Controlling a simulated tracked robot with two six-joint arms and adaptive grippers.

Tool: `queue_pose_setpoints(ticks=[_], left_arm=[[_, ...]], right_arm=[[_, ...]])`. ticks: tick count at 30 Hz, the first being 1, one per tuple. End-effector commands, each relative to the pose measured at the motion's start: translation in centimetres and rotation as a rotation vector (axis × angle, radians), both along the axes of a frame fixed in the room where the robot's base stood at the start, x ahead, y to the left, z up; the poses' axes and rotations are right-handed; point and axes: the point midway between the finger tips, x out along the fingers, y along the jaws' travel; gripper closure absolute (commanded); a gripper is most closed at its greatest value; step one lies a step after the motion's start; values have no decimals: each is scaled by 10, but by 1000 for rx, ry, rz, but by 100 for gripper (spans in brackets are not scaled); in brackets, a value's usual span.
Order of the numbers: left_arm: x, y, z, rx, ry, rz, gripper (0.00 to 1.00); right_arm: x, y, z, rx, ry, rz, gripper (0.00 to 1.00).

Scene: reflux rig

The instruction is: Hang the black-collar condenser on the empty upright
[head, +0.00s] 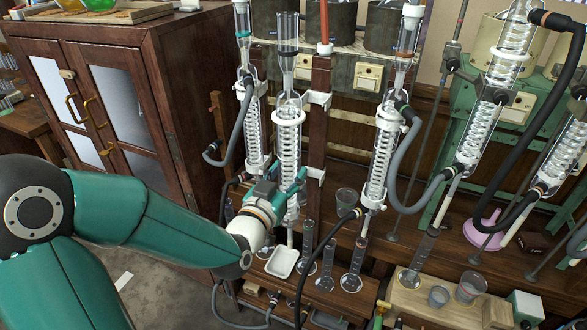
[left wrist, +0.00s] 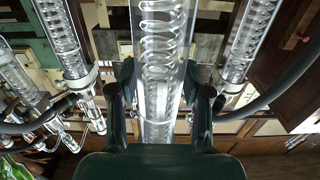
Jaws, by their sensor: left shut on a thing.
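The black-collar condenser (head: 289,125) is a clear glass tube with a coil inside and a dark band near its top. It stands close to upright in the head view, and its coil fills the middle of the left wrist view (left wrist: 160,45). My left gripper (head: 284,197) is shut on its lower part, with a finger on each side in the left wrist view (left wrist: 162,100). A dark red wooden upright (head: 319,125) with white brackets (head: 318,99) is just right of the condenser. I cannot tell whether the condenser touches the brackets. My right gripper is not in view.
A teal-collar condenser (head: 252,130) hangs close on the left, and another condenser (head: 383,150) with a grey hose (head: 400,185) hangs on the right. Flasks (head: 353,265) and a white dish (head: 282,262) stand below. A wooden cabinet (head: 130,90) is at left.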

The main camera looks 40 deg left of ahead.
Motion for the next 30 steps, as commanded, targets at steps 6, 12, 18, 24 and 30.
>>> queue_pose_setpoints(ticks=[6, 12, 18, 24, 30], left_arm=[[25, 1, 5, 0, -2, -11, 99], [47, 5, 4, 1, -5, -13, 99], [68, 10, 4, 1, -5, -13, 99], [89, 14, 4, 1, -5, -14, 99], [110, 18, -1, 3, -9, -15, 99]], right_arm=[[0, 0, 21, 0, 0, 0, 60], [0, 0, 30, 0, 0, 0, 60], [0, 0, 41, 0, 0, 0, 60], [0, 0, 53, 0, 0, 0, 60], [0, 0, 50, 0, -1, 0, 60]])
